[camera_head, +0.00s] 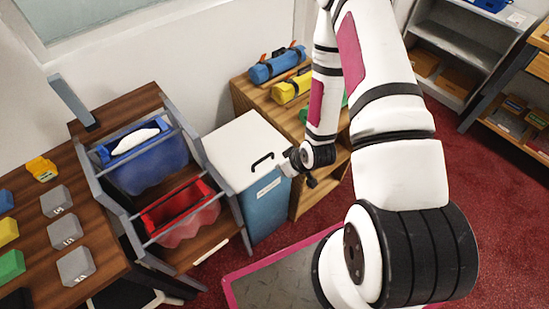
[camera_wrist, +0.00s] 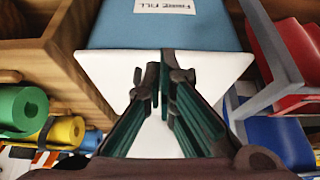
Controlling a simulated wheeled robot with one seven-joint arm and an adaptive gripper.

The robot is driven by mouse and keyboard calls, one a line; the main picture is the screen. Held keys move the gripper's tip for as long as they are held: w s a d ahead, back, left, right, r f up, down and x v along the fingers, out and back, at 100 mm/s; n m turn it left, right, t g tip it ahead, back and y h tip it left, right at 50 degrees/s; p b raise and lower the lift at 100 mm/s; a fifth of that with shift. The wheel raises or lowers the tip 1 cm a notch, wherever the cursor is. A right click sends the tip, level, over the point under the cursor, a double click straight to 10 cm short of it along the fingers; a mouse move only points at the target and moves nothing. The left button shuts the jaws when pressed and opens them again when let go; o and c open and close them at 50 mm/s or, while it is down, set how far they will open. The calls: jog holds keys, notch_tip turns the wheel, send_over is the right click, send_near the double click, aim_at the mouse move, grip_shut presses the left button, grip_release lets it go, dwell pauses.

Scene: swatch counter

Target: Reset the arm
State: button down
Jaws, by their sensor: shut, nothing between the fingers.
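My arm (camera_head: 400,120) reaches down from the upper right across the head view, bent back on itself. My gripper (camera_head: 310,182) shows small and dark at its end, beside the right edge of the white-lidded bin. In the wrist view my gripper (camera_wrist: 160,82) is shut and empty, its fingers lying in front of the bin's white lid (camera_wrist: 105,75). I cannot tell how far the fingertips are from the bin.
The bin (camera_head: 265,212) has a blue body, a label and a black handle. Left of it a rack holds a blue bin (camera_head: 150,170) and a red bin (camera_head: 182,222). A wooden shelf (camera_head: 250,95) with coloured rolls stands behind. Red carpet (camera_head: 480,180) is open at right.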

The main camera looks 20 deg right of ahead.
jog(key=shift+s+d+f, duration=0.1)
jog(key=shift+s+d, duration=0.15)
jog(key=shift+s, duration=0.6)
jog(key=w+d+r+m+h, duration=0.1)
jog(key=w+r, duration=0.2)
jog(key=r, duration=1.1)
jog(key=w+d+r+h, duration=0.1)
jog(key=w+r, duration=0.2)
jog(key=r, duration=1.2)
jog(key=s+a+r+m, duration=0.1)
jog(key=s+a+r, duration=0.2)
jog(key=s+r, duration=0.6)
jog(key=s+a+r+m, duration=0.1)
jog(key=s+a+r, duration=0.2)
jog(key=s+r, duration=0.6)
jog(key=shift+s+a+r+b, duration=0.4)
jog(key=shift+r, duration=0.1)
